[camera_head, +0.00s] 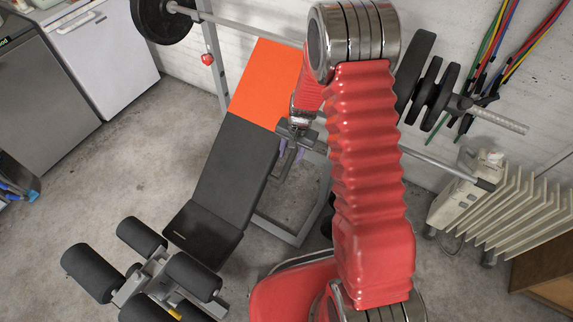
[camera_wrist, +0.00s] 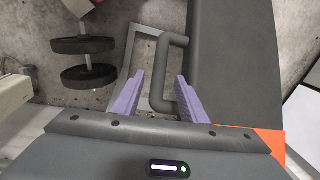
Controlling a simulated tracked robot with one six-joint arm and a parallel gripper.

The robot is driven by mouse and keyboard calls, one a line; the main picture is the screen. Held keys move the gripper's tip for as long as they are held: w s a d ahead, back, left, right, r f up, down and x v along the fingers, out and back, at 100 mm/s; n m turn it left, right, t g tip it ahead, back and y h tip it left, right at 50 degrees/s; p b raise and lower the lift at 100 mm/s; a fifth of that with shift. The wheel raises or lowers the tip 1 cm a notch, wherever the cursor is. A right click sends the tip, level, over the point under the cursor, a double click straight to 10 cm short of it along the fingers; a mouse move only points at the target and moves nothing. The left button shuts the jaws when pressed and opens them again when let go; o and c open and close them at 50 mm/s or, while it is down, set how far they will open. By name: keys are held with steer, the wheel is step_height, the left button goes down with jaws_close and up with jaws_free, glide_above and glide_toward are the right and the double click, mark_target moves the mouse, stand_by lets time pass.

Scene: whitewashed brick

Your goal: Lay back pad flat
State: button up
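The bench's back pad (camera_head: 235,165) is dark grey with an orange upper end, and slopes up from the seat pad (camera_head: 203,235) toward the rack. It also fills the right side of the wrist view (camera_wrist: 235,60). A grey looped handle (camera_wrist: 158,75) sticks out beside the pad. My gripper (camera_head: 290,155) is beside the pad's right edge, partly hidden by my arm. In the wrist view its two purple fingers (camera_wrist: 159,76) are apart, with the handle's bar between them.
A barbell (camera_head: 250,28) with weight plates crosses behind the bench on a rack. Black leg rollers (camera_head: 90,272) stand in front of the seat. A white radiator (camera_head: 500,205) is at right. Fridges (camera_head: 105,55) stand at left. Concrete floor at left is clear.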

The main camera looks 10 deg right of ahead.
mark_target(289, 162)
steer(key=shift+w+a+f, duration=0.1)
steer(key=shift+a+f, duration=0.05)
steer(key=shift+f, duration=0.95)
steer(key=shift+w+a+f, duration=0.1)
steer(key=shift+f, duration=1.05)
steer(key=shift+w+a+f, duration=0.1)
steer(key=shift+a+f, duration=0.05)
steer(key=shift+f, duration=0.95)
steer(key=shift+c, duration=0.6)
jaws_close()
